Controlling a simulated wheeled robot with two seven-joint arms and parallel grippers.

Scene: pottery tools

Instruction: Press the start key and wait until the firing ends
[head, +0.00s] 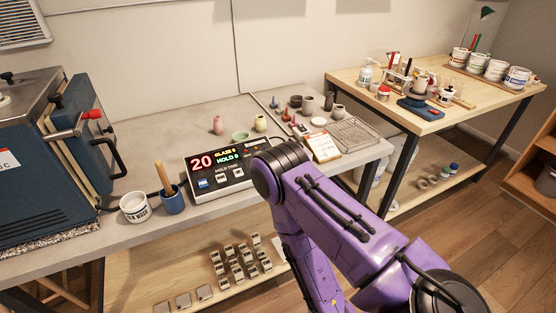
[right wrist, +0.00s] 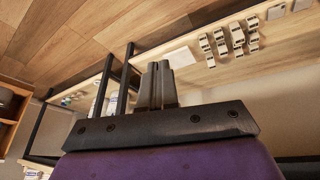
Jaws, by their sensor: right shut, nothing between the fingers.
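The controller box (head: 222,187) sits on the grey bench. Its lit display (head: 214,160) shows a red 20, with "GLAZE 6" and "HOLD 0" beside it and "HOLD TIME" below. Several keys show on its front, including a blue key (head: 203,183); I cannot read which one is the start key. My purple right arm covers the box's right end. My right gripper (right wrist: 157,84) is shut and empty in the right wrist view, with no key seen at its fingertips; the arm hides it in the head view. My left gripper is not in view.
The blue kiln (head: 40,160) stands at the left with its red-tipped handle. A white tub (head: 135,207) and a blue cup (head: 173,200) with a wooden tool stand left of the controller. Small pots, a clipboard (head: 323,146) and a wire rack (head: 355,133) are behind my arm.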

